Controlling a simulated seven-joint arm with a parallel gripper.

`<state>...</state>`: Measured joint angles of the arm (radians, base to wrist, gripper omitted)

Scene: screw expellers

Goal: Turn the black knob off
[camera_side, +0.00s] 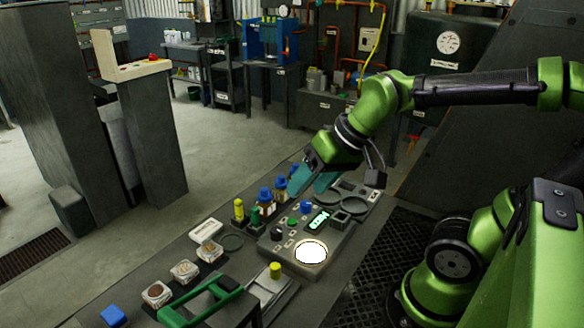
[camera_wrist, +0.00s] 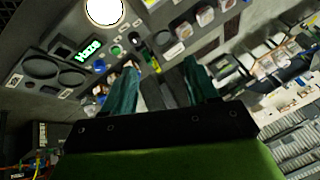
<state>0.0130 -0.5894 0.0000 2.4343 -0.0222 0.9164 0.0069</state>
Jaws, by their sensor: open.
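The black knob (camera_side: 278,233) sits on the near left part of a grey control panel (camera_side: 272,247), left of the lit white disc (camera_side: 311,252) and close to a green button (camera_side: 293,221). In the wrist view a small dark knob (camera_wrist: 134,38) beside the lit disc appears to be it; its turn position is too small to tell. My gripper (camera_side: 312,182) is open, with teal fingers pointing down over the far side of the panel, apart from the knob. Both fingers also show in the wrist view (camera_wrist: 160,90), with nothing clearly held between them.
Sample boxes (camera_side: 184,271) and a green-handled item (camera_side: 200,303) lie nearer.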

